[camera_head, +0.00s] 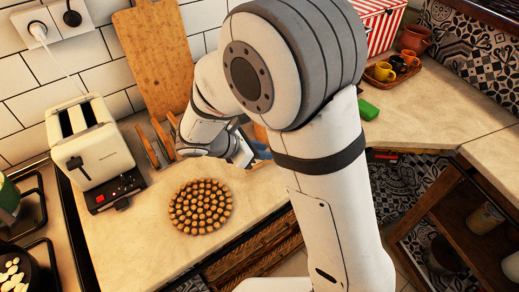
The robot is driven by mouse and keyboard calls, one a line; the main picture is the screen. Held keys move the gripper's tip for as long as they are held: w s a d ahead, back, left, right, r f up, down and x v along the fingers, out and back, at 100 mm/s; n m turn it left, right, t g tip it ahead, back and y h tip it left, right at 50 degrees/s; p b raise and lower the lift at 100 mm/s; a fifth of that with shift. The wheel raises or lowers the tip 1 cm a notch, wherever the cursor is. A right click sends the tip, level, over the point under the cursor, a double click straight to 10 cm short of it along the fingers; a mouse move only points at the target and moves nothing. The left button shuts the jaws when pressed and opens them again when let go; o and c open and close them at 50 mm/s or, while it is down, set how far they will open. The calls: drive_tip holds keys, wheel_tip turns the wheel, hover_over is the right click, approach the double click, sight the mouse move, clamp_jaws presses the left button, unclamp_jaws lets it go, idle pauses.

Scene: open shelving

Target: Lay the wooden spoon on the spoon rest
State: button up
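My gripper (240,152) is low over the counter, just behind the round trivet and partly hidden by my own arm. Its fingers are too small and covered to show whether they are open or shut. I cannot make out a wooden spoon or a spoon rest for certain; my arm covers the middle of the counter. A blue thing (259,150) shows in part beside my gripper. Slim wooden pieces (152,152) stand upright left of my gripper, and I cannot tell what they are.
A round beaded trivet (201,206) lies near the counter's front edge. A white toaster (91,143) stands at left, by the stove. A cutting board (153,60) leans on the tiles. A green sponge (368,110) and a tray of cups (391,72) are at right, with clear counter nearby.

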drive_tip(key=shift+o, duration=1.3)
drive_tip(key=shift+a+r, duration=0.1)
drive_tip(key=v, duration=0.7)
drive_tip(key=shift+a+r, duration=0.2)
drive_tip(key=shift+s, duration=0.15)
